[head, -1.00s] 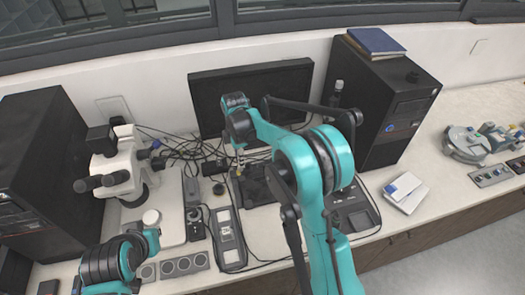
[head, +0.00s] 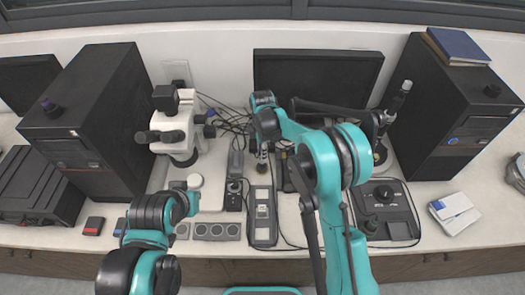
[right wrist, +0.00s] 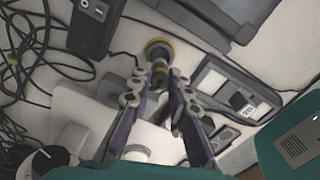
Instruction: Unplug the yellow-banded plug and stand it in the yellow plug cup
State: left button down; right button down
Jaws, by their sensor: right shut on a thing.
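My right gripper (right wrist: 157,84) is shut on the dark, yellow-banded plug (right wrist: 160,69), held between its fingertips. Just beyond the plug's far end is a round yellow-rimmed cup (right wrist: 157,44); plug and cup overlap in this view, so I cannot tell whether the plug is inside it. In the head view my right gripper (head: 262,147) reaches down behind the power strip (head: 263,222), and the cup (head: 262,168) shows small below it. My left gripper (head: 186,186) is at the left, near the microscope base; its fingers are too unclear to read.
A white microscope (head: 180,130) stands left of the right gripper, with loose black cables behind. A panel with round sockets (head: 215,231) lies at the front. A monitor (head: 300,80) stands behind, and a black device (head: 385,212) lies to the right.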

jog(key=shift+f, duration=0.1)
dwell(0.3)
jog(key=shift+f+b, duration=0.3)
jog(key=shift+b, duration=0.1)
jog(key=shift+f, duration=0.15)
jog(key=shift+f+b, duration=0.55)
jog(key=shift+b, duration=0.05)
jog(key=shift+f, duration=0.1)
jog(key=shift+f+b, duration=0.85)
jog(key=shift+f, duration=0.15)
jog(key=shift+f, duration=0.3)
dwell(0.4)
jog(key=c, duration=0.8)
grip_release()
